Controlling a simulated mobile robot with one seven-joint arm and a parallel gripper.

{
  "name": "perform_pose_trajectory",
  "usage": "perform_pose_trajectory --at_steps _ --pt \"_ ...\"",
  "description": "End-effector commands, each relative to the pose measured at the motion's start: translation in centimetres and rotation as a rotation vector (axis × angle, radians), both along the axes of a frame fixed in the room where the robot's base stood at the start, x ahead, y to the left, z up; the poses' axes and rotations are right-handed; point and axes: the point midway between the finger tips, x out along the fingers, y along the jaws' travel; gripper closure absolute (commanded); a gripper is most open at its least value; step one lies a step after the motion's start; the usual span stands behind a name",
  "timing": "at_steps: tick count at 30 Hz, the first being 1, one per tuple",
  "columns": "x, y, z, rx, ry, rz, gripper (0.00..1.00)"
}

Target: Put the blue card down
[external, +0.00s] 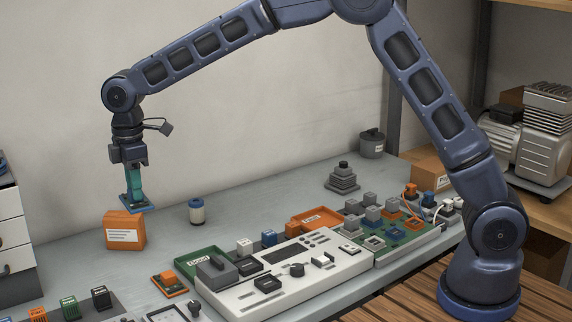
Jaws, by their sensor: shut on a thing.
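My gripper (134,193) points straight down at the left of the external view, its teal fingers shut on the blue card (138,208). The card is a small flat blue piece, held roughly level. It appears just above and behind the right part of the orange box (124,233), which has a white label. I cannot tell from this one view whether the card is over the box or behind it. The fingers hide part of the card's top.
A green tray (203,262), an orange tray (316,217) and a white test console (285,277) fill the bench front. The grey bench (262,205) is clear toward the wall.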

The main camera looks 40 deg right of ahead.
Motion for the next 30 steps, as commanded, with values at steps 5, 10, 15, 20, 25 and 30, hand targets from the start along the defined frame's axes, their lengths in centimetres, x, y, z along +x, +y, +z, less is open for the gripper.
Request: perform_pose_trajectory --at_steps 5,10,15,20,25,30 --pt "4.9 -6.0 0.1 0.001 0.0 -0.088 0.97" --pt "8.7 -11.7 0.1 0.002 0.001 -0.165 0.97" --pt "12.0 -17.6 0.1 0.001 0.002 -0.242 0.97" --pt "14.6 -23.4 0.1 0.002 0.001 -0.315 0.97" --pt "16.7 -29.8 0.2 0.002 0.001 -0.391 0.97" --pt "18.3 -36.2 0.2 0.002 0.001 -0.467 0.97"
